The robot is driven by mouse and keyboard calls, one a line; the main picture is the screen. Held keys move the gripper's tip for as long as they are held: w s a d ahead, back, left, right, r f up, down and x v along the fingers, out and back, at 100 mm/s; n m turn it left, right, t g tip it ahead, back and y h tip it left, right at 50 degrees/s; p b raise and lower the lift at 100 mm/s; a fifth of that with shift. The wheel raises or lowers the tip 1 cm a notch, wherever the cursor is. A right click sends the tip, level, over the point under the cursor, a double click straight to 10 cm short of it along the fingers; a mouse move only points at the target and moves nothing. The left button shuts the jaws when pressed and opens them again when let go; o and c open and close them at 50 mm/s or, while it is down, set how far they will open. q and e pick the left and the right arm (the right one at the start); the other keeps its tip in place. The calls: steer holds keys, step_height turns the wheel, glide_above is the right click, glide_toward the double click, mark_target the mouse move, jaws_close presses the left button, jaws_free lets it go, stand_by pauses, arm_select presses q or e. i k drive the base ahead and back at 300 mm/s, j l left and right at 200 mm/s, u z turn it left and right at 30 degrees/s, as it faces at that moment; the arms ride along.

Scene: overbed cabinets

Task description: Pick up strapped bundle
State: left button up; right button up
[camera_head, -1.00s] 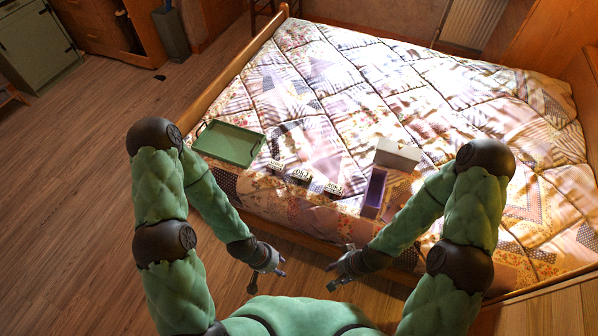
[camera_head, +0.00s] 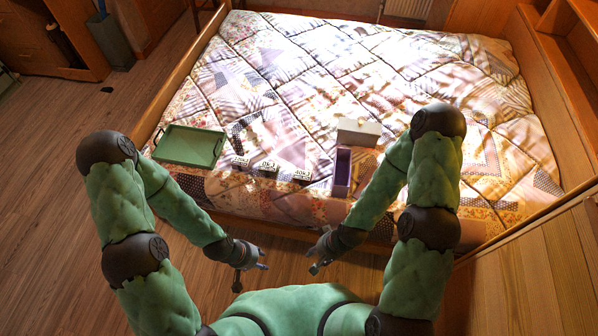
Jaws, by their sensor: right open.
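Three small strapped bundles lie in a row near the front edge of the bed: a left one (camera_head: 240,162), a middle one (camera_head: 268,165) and a right one (camera_head: 302,174). They look pale with dark markings; their straps are too small to make out clearly. My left gripper (camera_head: 263,262) is in front of the bed, below the bundles in the picture, and its jaw state is unclear. My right gripper (camera_head: 314,266) is open and empty, also in front of the bed. Both grippers are apart from the bundles.
A green tray (camera_head: 167,160) lies on the bed left of the bundles. An open purple box (camera_head: 342,170) and a white box (camera_head: 358,131) are to their right. The quilt (camera_head: 300,75) behind is clear. A wooden cabinet (camera_head: 535,270) stands at the right.

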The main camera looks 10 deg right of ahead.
mark_target(268, 168)
steer(key=i+j+z, duration=0.35)
steer(key=j+z, duration=0.15)
steer(key=i+j+z, duration=0.1)
steer(key=j+z, duration=0.15)
steer(key=i+j+z, duration=0.2)
steer(key=j, duration=0.25)
steer(key=k, duration=0.1)
